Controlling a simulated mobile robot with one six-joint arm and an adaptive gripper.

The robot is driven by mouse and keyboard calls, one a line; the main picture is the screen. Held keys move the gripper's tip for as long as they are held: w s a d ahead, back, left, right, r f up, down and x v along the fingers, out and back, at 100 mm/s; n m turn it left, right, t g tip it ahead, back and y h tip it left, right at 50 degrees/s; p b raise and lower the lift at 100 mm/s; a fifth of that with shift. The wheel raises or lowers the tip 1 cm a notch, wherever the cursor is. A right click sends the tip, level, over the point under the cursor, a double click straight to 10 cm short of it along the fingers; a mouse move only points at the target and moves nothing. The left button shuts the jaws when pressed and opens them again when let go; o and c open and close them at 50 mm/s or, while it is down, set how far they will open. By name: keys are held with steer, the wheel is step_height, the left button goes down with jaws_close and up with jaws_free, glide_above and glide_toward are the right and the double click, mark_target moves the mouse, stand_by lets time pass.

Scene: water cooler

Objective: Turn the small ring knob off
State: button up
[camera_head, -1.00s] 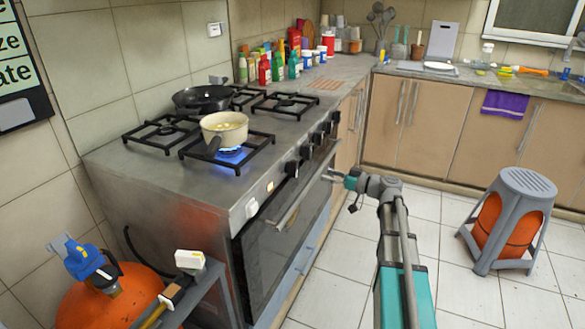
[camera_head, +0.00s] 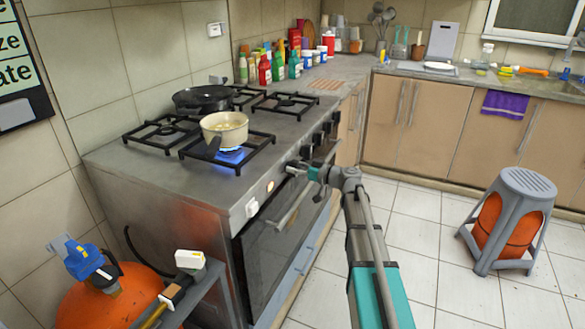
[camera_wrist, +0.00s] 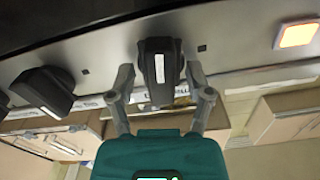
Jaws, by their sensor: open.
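My gripper (camera_head: 297,169) is at the front panel of the stove (camera_head: 215,190), at the nearest black burner knob. In the wrist view, this black knob (camera_wrist: 160,68) with a white line stands between the two open fingers of my gripper (camera_wrist: 160,80). One finger is on each side; whether they touch it I cannot tell. In the head view my gripper mostly hides this knob. A blue flame (camera_head: 231,155) burns under the cream pot (camera_head: 225,128) on the front near burner. A second black knob (camera_wrist: 43,90) is to the left in the wrist view.
A lit orange switch (camera_wrist: 297,35) is right of the knob in the wrist view. The oven handle (camera_head: 292,207) runs below the panel. A black pan (camera_head: 203,98) sits at the back. An orange gas cylinder (camera_head: 110,300) stands front left. A grey stool (camera_head: 510,215) stands right on open floor.

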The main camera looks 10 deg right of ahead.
steer(key=shift+w+a, duration=0.1)
steer(key=c, duration=0.8)
steer(key=shift+a, duration=0.1)
